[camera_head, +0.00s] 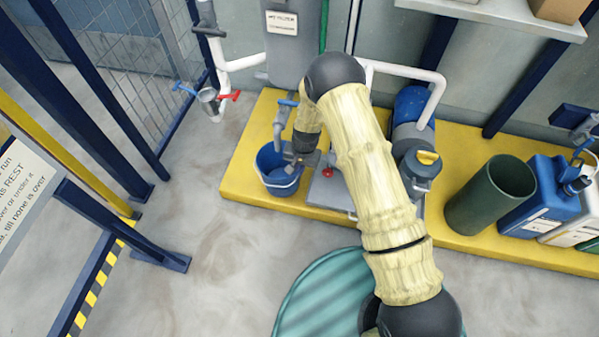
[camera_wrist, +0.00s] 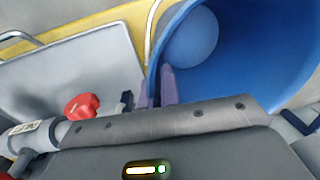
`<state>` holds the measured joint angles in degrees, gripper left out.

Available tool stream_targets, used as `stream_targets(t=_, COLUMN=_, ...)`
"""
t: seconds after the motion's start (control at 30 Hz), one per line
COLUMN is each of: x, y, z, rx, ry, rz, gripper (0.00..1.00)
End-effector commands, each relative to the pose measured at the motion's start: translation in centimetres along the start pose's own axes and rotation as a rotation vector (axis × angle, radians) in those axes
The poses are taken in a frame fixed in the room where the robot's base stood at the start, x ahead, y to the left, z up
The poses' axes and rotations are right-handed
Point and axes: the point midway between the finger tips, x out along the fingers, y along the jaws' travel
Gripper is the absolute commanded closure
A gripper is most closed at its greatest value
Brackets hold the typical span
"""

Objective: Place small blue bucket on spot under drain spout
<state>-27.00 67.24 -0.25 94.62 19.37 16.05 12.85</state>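The small blue bucket (camera_head: 284,187) is upright at the left part of the yellow platform, with a pale wire handle. I cannot tell whether it rests on the platform or is slightly raised. A grey pipe with a blue valve handle (camera_head: 288,103) comes down just above and behind it; the spot below is hidden. My gripper (camera_head: 296,163) is at the bucket's right rim. In the wrist view the bucket's open inside (camera_wrist: 245,60) fills the upper right. The two purple fingers (camera_wrist: 157,88) are close together, one on each side of the bucket's wall.
A grey metal plate (camera_head: 325,194) with a red knob (camera_wrist: 82,106) lies right of the bucket. A grey-blue canister (camera_head: 418,170), a green cylinder (camera_head: 480,200) and a blue jerrycan (camera_head: 545,195) stand further right. A teal round drum (camera_head: 310,290) is in front.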

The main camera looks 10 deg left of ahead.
Motion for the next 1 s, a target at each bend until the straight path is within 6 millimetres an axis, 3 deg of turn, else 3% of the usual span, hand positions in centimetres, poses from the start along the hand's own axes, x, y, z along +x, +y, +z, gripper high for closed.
stream_targets(t=0.1, x=1.4, y=0.09, z=-0.11, rx=-0.001, ry=0.003, rz=-0.001, gripper=1.0)
stream_targets(t=0.53, x=1.62, y=0.13, z=-0.07, rx=0.0, ry=0.002, rz=-0.001, gripper=1.0)
stream_targets(t=0.6, x=1.57, y=0.14, z=-0.06, rx=0.0, ry=0.002, rz=-0.001, gripper=0.82)
stream_targets(t=0.67, x=1.57, y=0.14, z=-0.05, rx=0.0, ry=0.002, rz=-0.001, gripper=0.74)
stream_targets(t=1.0, x=1.23, y=0.1, z=-0.06, rx=0.0, ry=0.002, rz=-0.001, gripper=0.74)
